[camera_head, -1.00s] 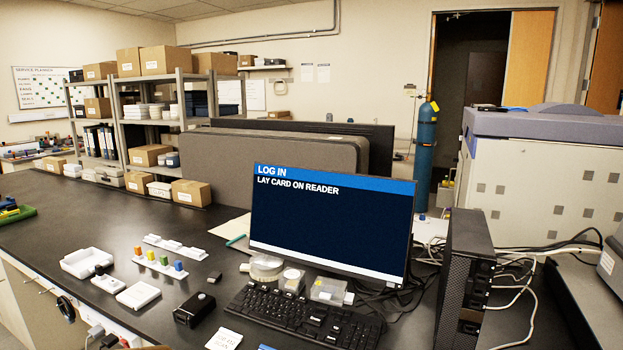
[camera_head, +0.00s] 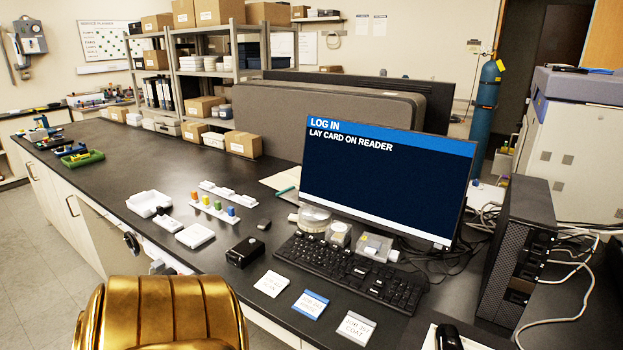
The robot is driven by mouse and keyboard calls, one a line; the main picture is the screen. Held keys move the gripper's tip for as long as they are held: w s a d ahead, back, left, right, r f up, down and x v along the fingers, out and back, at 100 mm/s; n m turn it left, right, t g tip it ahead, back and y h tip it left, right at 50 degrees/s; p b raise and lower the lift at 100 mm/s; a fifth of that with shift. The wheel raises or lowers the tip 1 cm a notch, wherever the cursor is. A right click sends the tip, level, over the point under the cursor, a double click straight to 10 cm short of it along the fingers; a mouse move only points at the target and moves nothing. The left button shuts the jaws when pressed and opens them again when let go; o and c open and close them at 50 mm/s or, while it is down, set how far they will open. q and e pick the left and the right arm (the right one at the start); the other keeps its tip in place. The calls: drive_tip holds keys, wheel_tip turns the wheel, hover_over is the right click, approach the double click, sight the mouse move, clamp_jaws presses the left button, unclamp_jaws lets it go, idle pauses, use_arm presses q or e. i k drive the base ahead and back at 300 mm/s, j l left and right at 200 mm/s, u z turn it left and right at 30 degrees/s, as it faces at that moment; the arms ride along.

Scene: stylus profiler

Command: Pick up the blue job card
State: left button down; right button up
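The blue job card (camera_head: 310,304) lies flat near the front edge of the black bench. Neither of my grippers is in view.
The keyboard (camera_head: 345,268) and monitor (camera_head: 385,185) stand behind the cards. A small black box (camera_head: 245,252) sits to their left. A black object (camera_head: 447,337) lies at the bottom right. A gold ribbed chair back (camera_head: 165,310) stands before the bench.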

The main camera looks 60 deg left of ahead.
sight(310, 305)
drive_tip(key=j+u, duration=0.15)
drive_tip(key=u, duration=1.85)
drive_tip(key=i+j, duration=0.15)
drive_tip(key=j, duration=0.25)
drive_tip(key=i+j, duration=0.15)
drive_tip(key=j, duration=0.25)
drive_tip(key=j+z, duration=0.15)
drive_tip(key=z, duration=0.25)
drive_tip(key=i+j+z, duration=0.1)
drive_tip(key=z, duration=0.3)
drive_tip(key=j+z, duration=0.35)
drive_tip(key=z, duration=0.4)
